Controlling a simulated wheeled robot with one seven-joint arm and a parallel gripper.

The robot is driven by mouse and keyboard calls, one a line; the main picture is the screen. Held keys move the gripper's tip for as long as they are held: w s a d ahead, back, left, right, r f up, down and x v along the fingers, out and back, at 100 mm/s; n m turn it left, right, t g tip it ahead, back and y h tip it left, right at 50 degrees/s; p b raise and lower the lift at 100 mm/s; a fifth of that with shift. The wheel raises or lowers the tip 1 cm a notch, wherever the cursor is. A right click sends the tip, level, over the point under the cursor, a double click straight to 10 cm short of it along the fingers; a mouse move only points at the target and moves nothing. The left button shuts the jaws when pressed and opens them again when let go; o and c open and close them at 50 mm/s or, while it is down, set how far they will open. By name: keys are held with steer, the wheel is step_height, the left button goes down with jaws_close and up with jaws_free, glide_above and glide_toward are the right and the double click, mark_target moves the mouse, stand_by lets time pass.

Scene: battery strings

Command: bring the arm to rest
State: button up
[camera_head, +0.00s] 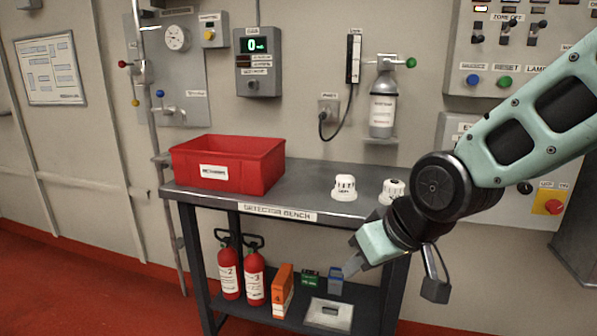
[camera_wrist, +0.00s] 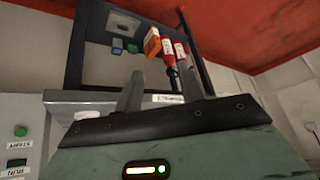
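My arm reaches in from the right in the head view, bent at a dark round joint. My gripper (camera_head: 352,256) hangs in front of the detector bench (camera_head: 330,178), near its right front edge and below the top. In the wrist view, my gripper (camera_wrist: 158,85) shows two grey fingers standing apart, with nothing between them. The gripper touches nothing that I can make out. The wrist view is turned over, with the bench's lower shelf at the top.
A red bin (camera_head: 230,165) and two white detectors (camera_head: 344,188) (camera_head: 393,191) stand on the bench. Below are red extinguishers (camera_head: 228,273), an orange box (camera_head: 283,290) and small green and blue items. A gas cylinder (camera_head: 383,105) and control panels are on the wall.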

steer(key=s+d+f+n+g+h, duration=0.1)
steer(key=s+d+f+g+h, duration=0.15)
steer(key=s, duration=0.75)
steer(key=s+d+f+n+g+h, duration=0.1)
steer(key=s+g, duration=0.2)
steer(key=s, duration=0.7)
step_height(320, 180, up, 12)
steer(key=p, duration=1.2)
steer(key=shift+w+r+y+p, duration=0.25)
steer(key=shift+y+p, duration=0.05)
steer(key=shift+y, duration=0.05)
